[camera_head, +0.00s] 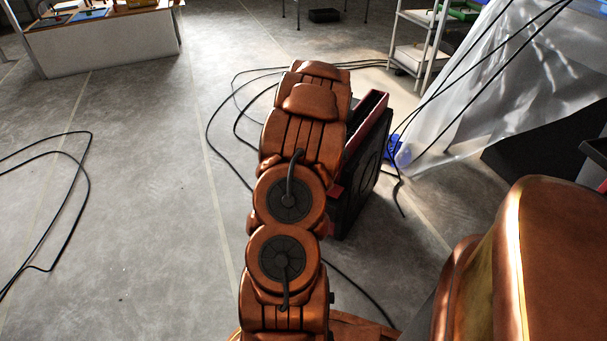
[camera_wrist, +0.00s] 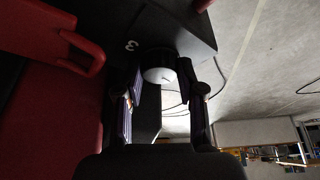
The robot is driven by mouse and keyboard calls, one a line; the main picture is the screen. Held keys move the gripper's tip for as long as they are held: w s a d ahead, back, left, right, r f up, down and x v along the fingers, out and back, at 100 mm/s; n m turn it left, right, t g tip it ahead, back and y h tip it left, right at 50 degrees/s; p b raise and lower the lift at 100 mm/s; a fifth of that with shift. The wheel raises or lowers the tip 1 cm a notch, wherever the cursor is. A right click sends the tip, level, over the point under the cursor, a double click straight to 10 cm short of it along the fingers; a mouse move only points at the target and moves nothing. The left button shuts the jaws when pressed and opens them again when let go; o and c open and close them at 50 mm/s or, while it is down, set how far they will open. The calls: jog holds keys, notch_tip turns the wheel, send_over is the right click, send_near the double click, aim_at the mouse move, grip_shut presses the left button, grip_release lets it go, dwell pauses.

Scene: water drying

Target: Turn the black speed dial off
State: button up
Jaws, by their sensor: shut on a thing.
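The speed dial (camera_wrist: 158,62) is a round knob with a dark side and a pale, brightly lit face, in the upper middle of the wrist view. It sits on a dark panel beside a white number 3. My gripper (camera_wrist: 161,78) has one finger on each side of the dial and is shut on it. The dial's pointer mark cannot be made out. The red and black machine (camera_head: 372,140) stands on the floor right of my copper arm in the head view. My arm hides part of the machine, and the dial and gripper are hidden there.
Black cables (camera_head: 235,125) lie on the floor around the machine. A clear plastic sheet (camera_head: 490,95) hangs at the right. A white shelf cart (camera_head: 418,45) stands behind, and a white table (camera_head: 105,45) at the back left. The left floor is mostly clear.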

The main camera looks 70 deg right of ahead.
jog(key=shift+n+t+p, duration=0.35)
jog(key=shift+n+t, duration=0.05)
jog(key=shift+n, duration=0.6)
jog(key=shift+d+n, duration=0.1)
jog(key=shift+n, duration=0.2)
jog(key=o, duration=1.1)
jog(key=shift+o, duration=0.2)
jog(key=shift+s+r, duration=0.1)
jog(key=shift+r, duration=0.05)
jog(key=v, duration=1.2)
jog(key=shift+d+y, duration=0.2)
jog(key=shift+y, duration=0.1)
